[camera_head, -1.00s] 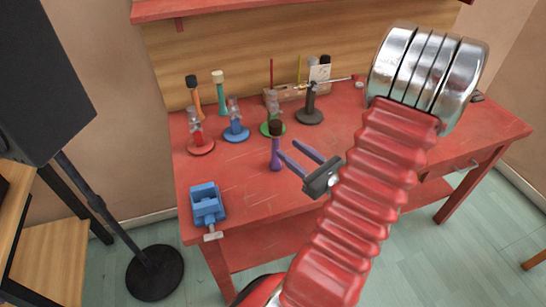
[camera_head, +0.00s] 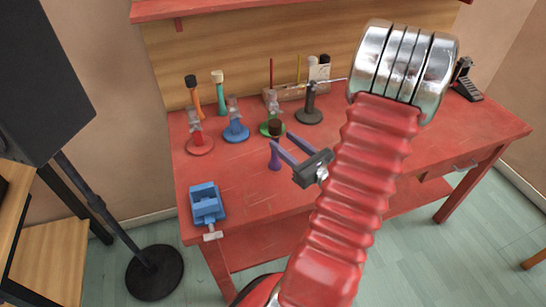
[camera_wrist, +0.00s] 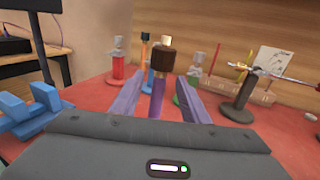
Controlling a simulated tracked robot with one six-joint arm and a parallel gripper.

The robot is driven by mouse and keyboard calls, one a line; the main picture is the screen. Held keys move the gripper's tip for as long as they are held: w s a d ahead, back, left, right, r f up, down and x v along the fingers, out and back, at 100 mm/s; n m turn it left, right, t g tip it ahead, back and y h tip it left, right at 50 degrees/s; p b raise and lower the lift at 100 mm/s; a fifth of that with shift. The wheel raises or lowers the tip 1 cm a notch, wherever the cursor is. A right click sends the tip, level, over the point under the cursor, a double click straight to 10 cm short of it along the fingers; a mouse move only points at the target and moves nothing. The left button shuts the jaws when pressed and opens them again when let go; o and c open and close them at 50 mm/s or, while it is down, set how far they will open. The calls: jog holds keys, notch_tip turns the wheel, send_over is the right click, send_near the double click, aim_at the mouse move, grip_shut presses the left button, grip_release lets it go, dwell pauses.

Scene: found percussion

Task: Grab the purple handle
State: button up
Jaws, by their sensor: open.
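The purple handle (camera_head: 275,162) stands upright on the red workbench (camera_head: 330,170), with a dark brown top (camera_head: 275,127). My gripper (camera_head: 284,147) is open, its two purple-grey fingers pointing at the handle. In the head view the fingertips overlap the handle. In the wrist view the purple handle (camera_wrist: 158,98) shows between the two open fingers (camera_wrist: 158,100), with its brown top rising above them. I cannot tell exactly how deep it sits between the fingers. The fingers do not appear closed on it.
Behind stand a red-based stand (camera_head: 200,146), a blue-based stand (camera_head: 236,132), a green-based stand (camera_head: 268,128) and a black stand (camera_head: 310,114). Orange (camera_head: 194,98) and teal (camera_head: 219,92) handles stand farther back. A blue vise (camera_head: 207,203) sits at the front left edge. The bench's right side is mostly clear.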

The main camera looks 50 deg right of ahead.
aim_at(277, 137)
jog(key=shift+w+d, duration=0.15)
jog(key=shift+w, duration=0.9)
jog(key=shift+w+d, duration=0.15)
jog(key=shift+w, duration=0.85)
jog(key=shift+w+d, duration=0.25)
jog(key=shift+w, duration=1.05)
jog(key=shift+w+d, duration=0.2)
jog(key=shift+w, duration=1.05)
grip_shut()
